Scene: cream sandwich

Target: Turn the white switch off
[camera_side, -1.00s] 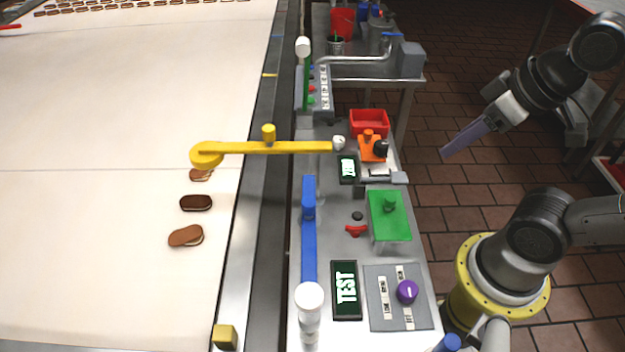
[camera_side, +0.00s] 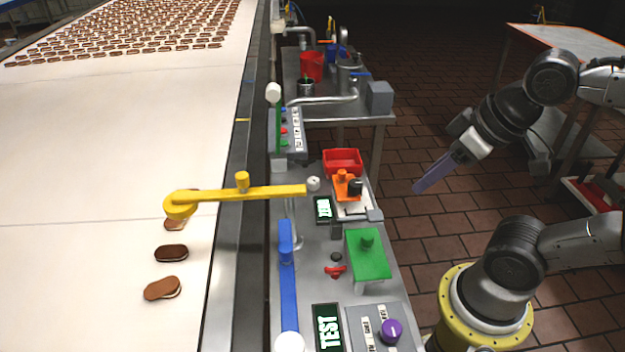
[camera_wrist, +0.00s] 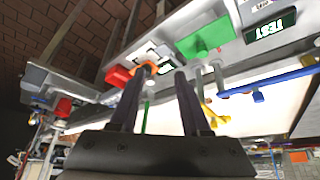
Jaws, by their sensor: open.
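No part plainly reads as a white switch. White round pieces show in the side view: a white cap (camera_side: 274,93) on a green upright lever, a small white knob (camera_side: 313,184) at the right end of a yellow bar, and a white cap (camera_side: 289,342) at the near end of a blue bar, cut by the frame edge. I cannot tell which is the switch. My gripper (camera_side: 435,173) hangs to the right of the machine table, over the floor, apart from everything. In the wrist view my gripper (camera_wrist: 162,73) has its two fingers spread, with nothing between them.
The narrow table carries a red bin (camera_side: 342,162), an orange piece (camera_side: 346,188), a green block (camera_side: 367,255), a red handle (camera_side: 335,271), a purple knob (camera_side: 391,331) and TEST displays (camera_side: 327,332). The conveyor (camera_side: 110,150) with sandwich cookies (camera_side: 162,288) lies left.

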